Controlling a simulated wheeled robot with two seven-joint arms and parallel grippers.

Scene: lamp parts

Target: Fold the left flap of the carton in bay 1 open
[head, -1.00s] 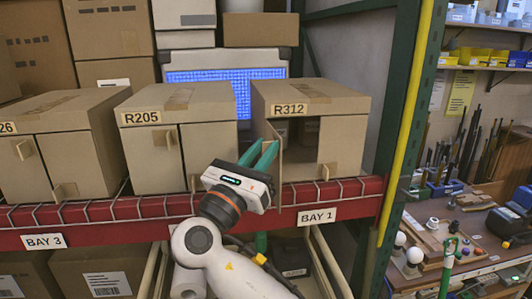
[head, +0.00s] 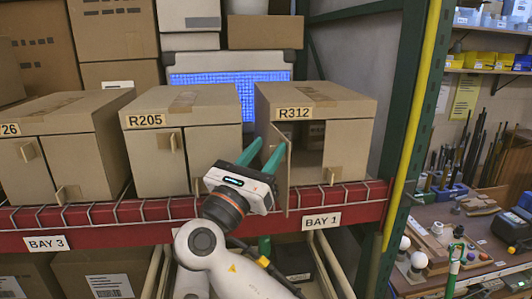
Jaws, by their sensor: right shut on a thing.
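The carton in bay 1 (head: 345,108), labelled R312, stands on the red-edged shelf. Its left flap (head: 282,186) is partly swung out towards me and shows at a steep angle. A dark opening (head: 308,160) shows to the right of it. The right flap (head: 347,150) stands closed, with a small tab (head: 332,174) near its lower part. My left gripper is not in view.
Carton R205 (head: 155,165) stands to the left with closed flaps, and another carton (head: 60,112) is beyond it. A green upright (head: 402,130) is at the right. A wire-fronted red shelf edge (head: 110,233) runs below the cartons.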

